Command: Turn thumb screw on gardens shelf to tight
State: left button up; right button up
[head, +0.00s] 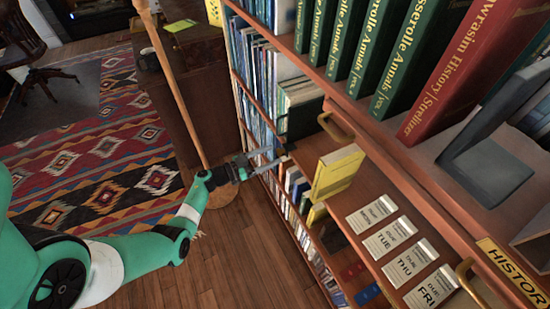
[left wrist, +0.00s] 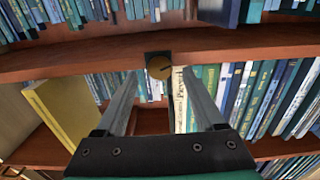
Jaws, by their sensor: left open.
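A round brass thumb screw (left wrist: 159,66) sits on a dark square plate fixed to the front edge of a wooden shelf (left wrist: 70,62), in the left wrist view. My left gripper (left wrist: 160,75) is open, with its two grey fingers pointing at that edge. The screw head shows between the fingertips; I cannot tell whether they reach past it. In the head view my left gripper (head: 276,158) is at the front of the bookcase, and the screw cannot be made out there. No label naming the gardens shelf is readable. My right gripper is not in view.
A yellow book (head: 337,172) stands on the shelf near the gripper. Day cards (head: 392,238) lie on the wood at right. A wooden pole (head: 172,80) stands behind my left arm. The floor (head: 225,265) in front is clear.

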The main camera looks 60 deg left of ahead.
aim_at(281, 152)
pick_arm(q)
jog(key=shift+w, duration=1.15)
grip_shut()
